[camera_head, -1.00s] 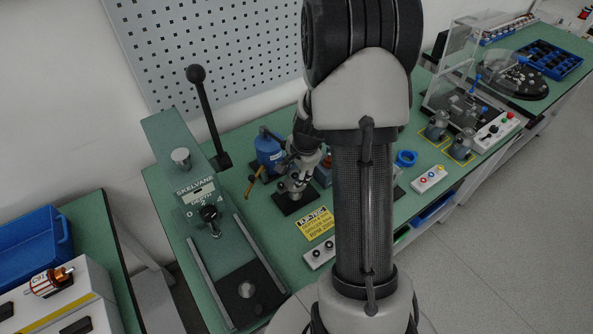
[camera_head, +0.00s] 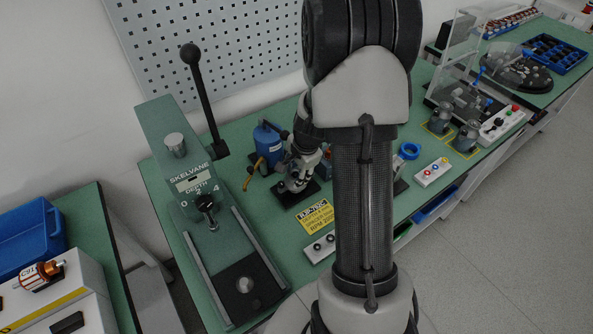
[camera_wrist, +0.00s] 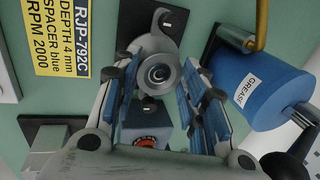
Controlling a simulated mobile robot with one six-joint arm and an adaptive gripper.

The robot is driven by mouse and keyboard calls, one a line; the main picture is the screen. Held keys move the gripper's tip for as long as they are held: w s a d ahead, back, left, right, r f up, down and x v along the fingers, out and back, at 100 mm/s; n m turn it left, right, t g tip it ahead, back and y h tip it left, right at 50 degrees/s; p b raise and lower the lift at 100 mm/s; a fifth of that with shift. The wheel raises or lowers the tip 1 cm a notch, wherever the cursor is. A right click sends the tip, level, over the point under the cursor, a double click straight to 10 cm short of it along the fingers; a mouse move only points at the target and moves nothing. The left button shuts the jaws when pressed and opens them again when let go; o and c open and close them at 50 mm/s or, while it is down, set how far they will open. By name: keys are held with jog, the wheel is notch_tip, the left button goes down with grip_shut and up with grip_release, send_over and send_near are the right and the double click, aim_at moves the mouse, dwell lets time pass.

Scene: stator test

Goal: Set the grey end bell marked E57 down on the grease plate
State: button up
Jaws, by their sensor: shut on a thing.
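My gripper (camera_wrist: 157,85) is shut on a grey round end bell (camera_wrist: 158,72), held between its blue-padded fingers in the wrist view. The marking on the end bell cannot be read. The end bell is over or on a black plate (camera_wrist: 130,22), likely the grease plate; whether it touches cannot be told. In the head view my gripper (camera_head: 297,180) points down at the black plate (camera_head: 284,198), hiding part of it. A blue can labelled GREASE (camera_wrist: 262,92) stands beside the plate; it also shows in the head view (camera_head: 267,143).
A yellow label reading RJP-792C (camera_wrist: 62,38) lies beside the plate. A green SKELVANE press (camera_head: 190,180) with a tall lever stands left. A blue ring (camera_head: 409,151) and button box (camera_head: 433,172) are right.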

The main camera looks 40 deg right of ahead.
jog(key=shift+f+b, duration=0.35)
jog(key=shift+f, duration=0.2)
jog(key=shift+f, duration=0.1)
jog(key=shift+f+b, duration=0.5)
jog(key=o, duration=1.3)
jog(key=v, duration=1.2)
